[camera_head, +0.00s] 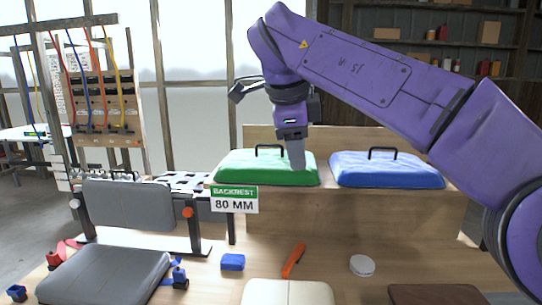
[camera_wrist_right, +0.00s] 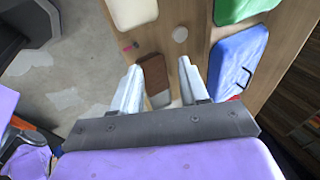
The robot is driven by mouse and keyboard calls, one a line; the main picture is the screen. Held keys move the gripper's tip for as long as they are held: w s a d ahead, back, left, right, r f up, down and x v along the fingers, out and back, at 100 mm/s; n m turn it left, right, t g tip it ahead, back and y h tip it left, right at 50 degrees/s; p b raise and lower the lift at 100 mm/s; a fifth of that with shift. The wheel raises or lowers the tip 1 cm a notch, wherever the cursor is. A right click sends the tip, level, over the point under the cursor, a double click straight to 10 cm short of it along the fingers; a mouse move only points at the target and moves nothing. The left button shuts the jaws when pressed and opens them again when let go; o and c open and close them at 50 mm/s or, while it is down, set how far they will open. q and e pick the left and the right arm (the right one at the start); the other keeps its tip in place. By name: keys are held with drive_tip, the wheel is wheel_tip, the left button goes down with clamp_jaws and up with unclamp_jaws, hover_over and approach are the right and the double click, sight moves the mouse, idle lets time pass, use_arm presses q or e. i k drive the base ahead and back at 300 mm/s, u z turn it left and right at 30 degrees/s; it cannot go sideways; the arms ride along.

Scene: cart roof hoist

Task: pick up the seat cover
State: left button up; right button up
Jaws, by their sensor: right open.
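Several padded covers are in the head view, and none is labelled as the seat cover. A green cover (camera_head: 245,170) and a blue cover (camera_head: 385,172), each with a black handle, lie on a raised wooden shelf. A cream pad (camera_head: 288,294) and a brown pad (camera_head: 436,295) lie at the front edge of the table. My right gripper (camera_head: 297,162) points down and overlaps the green cover's right part in the head view; contact cannot be told. In the wrist view the right gripper (camera_wrist_right: 158,75) is open and empty, with the brown pad (camera_wrist_right: 152,70) behind its fingers. My left gripper is out of view.
A grey seat pad (camera_head: 105,275) and grey back pad (camera_head: 130,204) are at left. A "BACKREST 80 MM" sign (camera_head: 234,204) hangs near the green cover. A blue block (camera_head: 233,262), an orange tool (camera_head: 293,261) and a white disc (camera_head: 362,265) lie on the table (camera_head: 420,255).

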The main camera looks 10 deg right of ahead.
sight(246, 167)
drive_tip(key=i, duration=1.1)
drive_tip(key=u, duration=0.05)
